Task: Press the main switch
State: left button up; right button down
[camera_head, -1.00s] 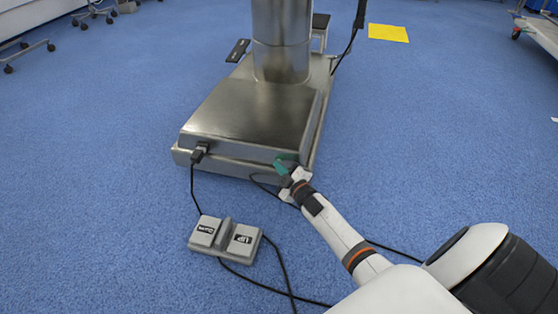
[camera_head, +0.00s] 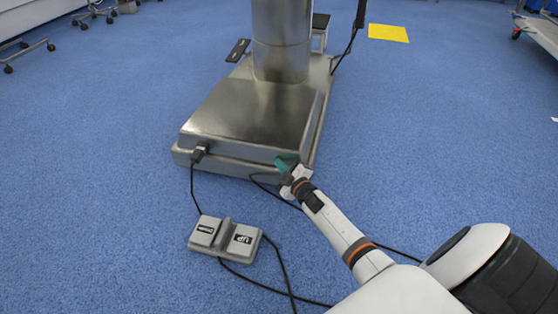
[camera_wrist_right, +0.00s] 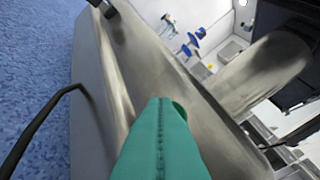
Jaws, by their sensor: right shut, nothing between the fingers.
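The operating table's metal base (camera_head: 235,108) stands on the floor in the middle of the head view. My right gripper (camera_head: 284,164), with green fingers, is shut and empty at the right end of the base's front face. In the right wrist view its green fingers (camera_wrist_right: 162,140) point at the metal base (camera_wrist_right: 90,100). I cannot tell whether the fingertips touch the base. The main switch is not visible; the gripper may hide it. My left gripper is not in view.
A grey two-pedal foot switch (camera_head: 225,238) lies on the floor in front of the base. A black plug (camera_head: 199,152) sits in the base's front left, and cables run over the floor. A yellow sheet (camera_head: 388,33) lies at the back.

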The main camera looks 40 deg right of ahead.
jog(key=shift+d, duration=0.1)
dwell(0.5)
jog(key=shift+s+a+p, duration=0.3)
jog(key=shift+a+p, duration=0.05)
jog(key=shift+a, duration=0.1)
